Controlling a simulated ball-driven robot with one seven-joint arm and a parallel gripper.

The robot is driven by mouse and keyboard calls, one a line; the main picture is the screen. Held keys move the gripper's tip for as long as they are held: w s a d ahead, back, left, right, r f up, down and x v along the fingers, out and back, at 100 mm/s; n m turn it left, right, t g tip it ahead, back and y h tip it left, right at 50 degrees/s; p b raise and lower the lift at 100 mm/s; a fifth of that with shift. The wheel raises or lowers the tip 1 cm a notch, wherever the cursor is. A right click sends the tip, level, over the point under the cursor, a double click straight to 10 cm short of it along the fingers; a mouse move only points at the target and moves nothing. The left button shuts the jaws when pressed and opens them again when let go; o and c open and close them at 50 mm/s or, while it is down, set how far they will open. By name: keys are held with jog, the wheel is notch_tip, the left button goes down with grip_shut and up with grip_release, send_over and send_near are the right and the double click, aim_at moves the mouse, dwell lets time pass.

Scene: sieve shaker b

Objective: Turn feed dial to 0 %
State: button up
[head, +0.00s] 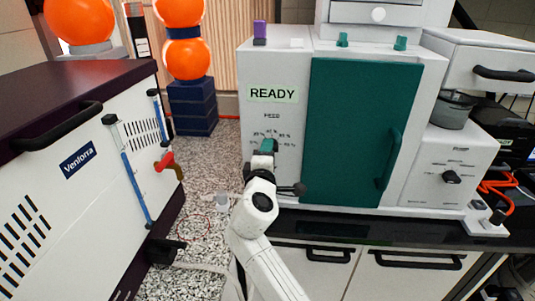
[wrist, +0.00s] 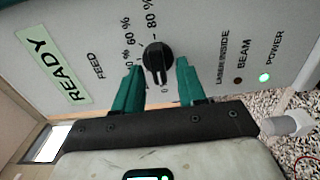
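The feed dial (wrist: 157,58) is a round black knob with a grip bar on the pale front panel, under the word FEED. In the wrist view its pale mark points down the picture, between my fingers; 60 % and 80 % are readable beside it, and other scale figures are partly hidden. My gripper (wrist: 157,72) is open, with one teal finger on each side of the knob and a visible gap to each. In the head view my gripper (head: 268,147) is at the panel's scale and hides the dial.
A READY sign (head: 272,93) is above the dial. The green door (head: 350,130) with its handle is just right of my arm. A white Veniorra machine (head: 85,180) with a red lever (head: 166,161) stands left. The POWER lamp (wrist: 264,77) glows green.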

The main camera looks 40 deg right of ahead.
jog(key=b+v, duration=0.2)
jog(key=v, duration=0.8)
jog(key=shift+s+a, duration=0.3)
dwell(0.4)
jog(key=s+d+f+m+g+y, duration=0.1)
jog(key=s+f+m+g+y, duration=0.15)
jog(key=s+f, duration=0.45)
jog(key=s+f+m+g+y, duration=0.2)
jog(key=s+f+y, duration=0.15)
jog(key=f, duration=0.75)
jog(key=s+a+f+m+g+y, duration=0.2)
jog(key=s+a+f+y, duration=0.2)
jog(key=s, duration=0.5)
jog(key=s+a+f+m+g+y, duration=0.2)
jog(key=s+a+f+g+y, duration=0.1)
jog(key=s+f, duration=0.4)
jog(key=shift+s+a+f+y, duration=0.3)
jog(key=shift+s+a+y, duration=0.2)
jog(key=shift+s+a, duration=0.55)
jog(key=shift+g, duration=0.25)
